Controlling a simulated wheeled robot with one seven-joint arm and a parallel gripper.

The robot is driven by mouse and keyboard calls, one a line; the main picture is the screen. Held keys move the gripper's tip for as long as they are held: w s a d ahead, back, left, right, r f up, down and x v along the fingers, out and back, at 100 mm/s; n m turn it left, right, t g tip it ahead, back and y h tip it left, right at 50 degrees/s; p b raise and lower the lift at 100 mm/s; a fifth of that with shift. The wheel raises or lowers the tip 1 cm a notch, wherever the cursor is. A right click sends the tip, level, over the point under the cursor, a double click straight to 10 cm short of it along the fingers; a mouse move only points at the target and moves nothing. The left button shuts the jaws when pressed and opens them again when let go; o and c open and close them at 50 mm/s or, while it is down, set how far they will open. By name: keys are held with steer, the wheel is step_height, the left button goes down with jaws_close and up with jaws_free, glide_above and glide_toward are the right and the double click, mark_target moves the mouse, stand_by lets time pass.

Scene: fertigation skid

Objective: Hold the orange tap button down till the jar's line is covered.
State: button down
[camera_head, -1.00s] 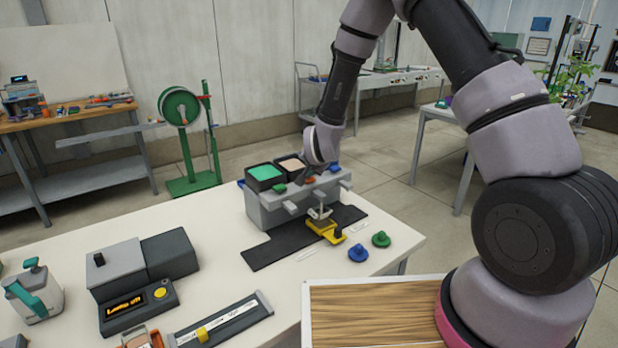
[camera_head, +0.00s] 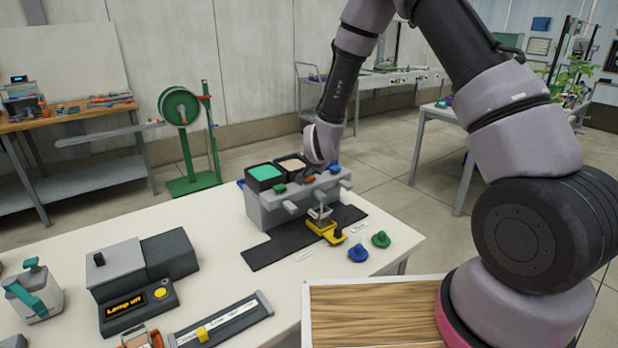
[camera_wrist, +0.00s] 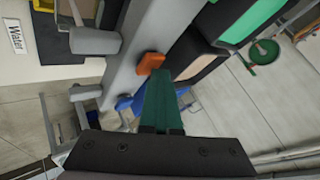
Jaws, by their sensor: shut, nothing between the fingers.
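The orange tap button (camera_head: 309,180) is on top of the grey dispenser block (camera_head: 268,213). It also shows in the wrist view (camera_wrist: 150,63). My gripper (camera_wrist: 157,78) is shut and empty, its green fingertips right at the button's edge in the wrist view. I cannot tell whether they touch it or whether the button is pressed. In the head view my wrist hangs over the block and the fingertips are hard to make out. A small clear jar (camera_head: 320,214) seems to stand in the yellow holder (camera_head: 324,228) under the spouts. Its line and level are too small to read.
A green button (camera_head: 279,188) and a blue button (camera_head: 335,168) flank the orange one. Two open bins, one green-filled (camera_head: 265,172), stand behind. Blue (camera_head: 358,253) and green (camera_head: 381,239) knobbed caps lie on the table at right. A wood-grained tray (camera_head: 370,310) is in front.

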mark_target(309, 179)
steer(key=shift+r, duration=0.75)
steer(key=shift+r, duration=2.55)
